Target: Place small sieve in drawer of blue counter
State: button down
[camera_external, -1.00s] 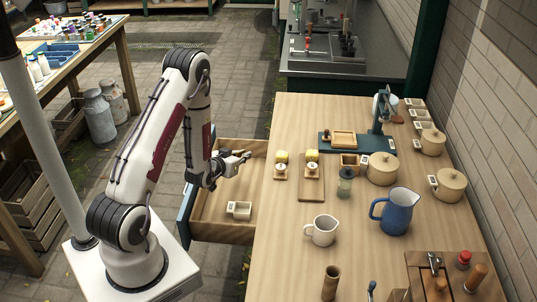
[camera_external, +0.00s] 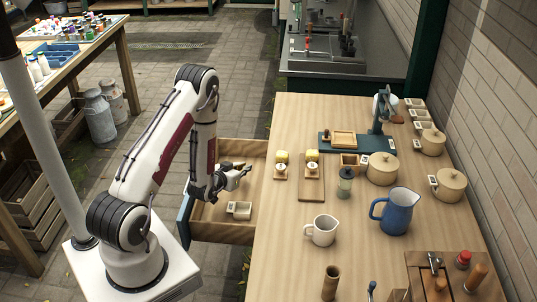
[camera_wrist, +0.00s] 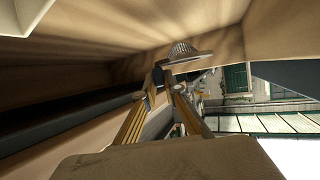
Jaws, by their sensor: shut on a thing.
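My gripper (camera_external: 238,174) is over the open drawer (camera_external: 215,212), low within its walls. The drawer has a pale wooden inside and a blue front panel (camera_external: 186,216), and juts out left from the wooden-topped counter (camera_external: 285,225). In the wrist view my gripper (camera_wrist: 166,77) is shut on the small sieve (camera_wrist: 184,53), a ribbed, domed piece with a flat rim at the fingertips. Pale drawer boards surround it there. I cannot tell whether the sieve touches the drawer floor.
A small pale divided box (camera_external: 239,210) sits in the near part of the drawer. On the counter are a white mug (camera_external: 322,231), a blue jug (camera_external: 397,212), a glass jar (camera_external: 345,183) and lidded pots (camera_external: 382,169). The drawer floor left of the box is clear.

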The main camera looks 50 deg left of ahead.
jog(key=shift+f, duration=0.1)
jog(key=shift+f, duration=2)
jog(key=shift+f, duration=0.15)
jog(key=c, duration=2.1)
grip_release()
jog(key=shift+r, duration=0.2)
jog(key=shift+v, duration=3.8)
jog(key=shift+w, duration=0.1)
